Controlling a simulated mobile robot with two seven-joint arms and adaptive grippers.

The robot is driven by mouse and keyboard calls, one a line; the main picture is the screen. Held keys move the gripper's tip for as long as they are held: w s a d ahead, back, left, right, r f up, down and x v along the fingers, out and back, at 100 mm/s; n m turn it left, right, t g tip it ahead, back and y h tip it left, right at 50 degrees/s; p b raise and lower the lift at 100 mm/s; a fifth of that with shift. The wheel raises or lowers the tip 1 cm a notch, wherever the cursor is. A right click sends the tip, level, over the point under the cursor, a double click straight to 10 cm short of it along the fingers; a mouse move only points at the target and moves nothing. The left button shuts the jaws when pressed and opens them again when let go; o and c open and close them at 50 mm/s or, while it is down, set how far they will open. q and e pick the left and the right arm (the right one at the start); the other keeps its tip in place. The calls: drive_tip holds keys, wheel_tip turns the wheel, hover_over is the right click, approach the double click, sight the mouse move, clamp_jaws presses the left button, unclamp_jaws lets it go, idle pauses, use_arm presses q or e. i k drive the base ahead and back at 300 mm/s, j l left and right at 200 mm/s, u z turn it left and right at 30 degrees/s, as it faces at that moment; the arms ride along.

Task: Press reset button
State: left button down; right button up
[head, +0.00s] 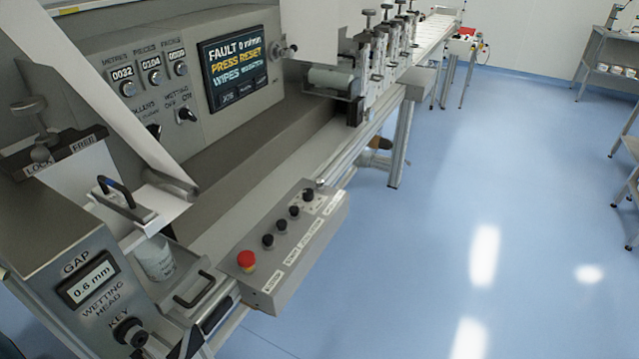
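A grey control box (262,283) on the machine's front edge carries a red mushroom button (246,260) at its near end and a row of several small dark buttons (281,225) running toward the far end. Small white labels lie beside the buttons, too small to read surely, so I cannot tell which one is the reset button. A dark screen (233,66) on the upright panel reads "FAULT 0 m/min", "PRESS RESET" and a "WIPES" line. Neither of my grippers is clearly in view.
A panel with counters and knobs (127,88) stands left of the screen. The wetting head (92,285), with a 0.6 mm gap display and a key switch, is at the lower left. A cup (153,259) stands beside it. Blue floor (440,220) on the right is clear.

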sight(318, 182)
drive_tip(key=i+l+z, duration=0.2)
drive_tip(key=i+l, duration=0.9)
drive_tip(key=i, duration=0.1)
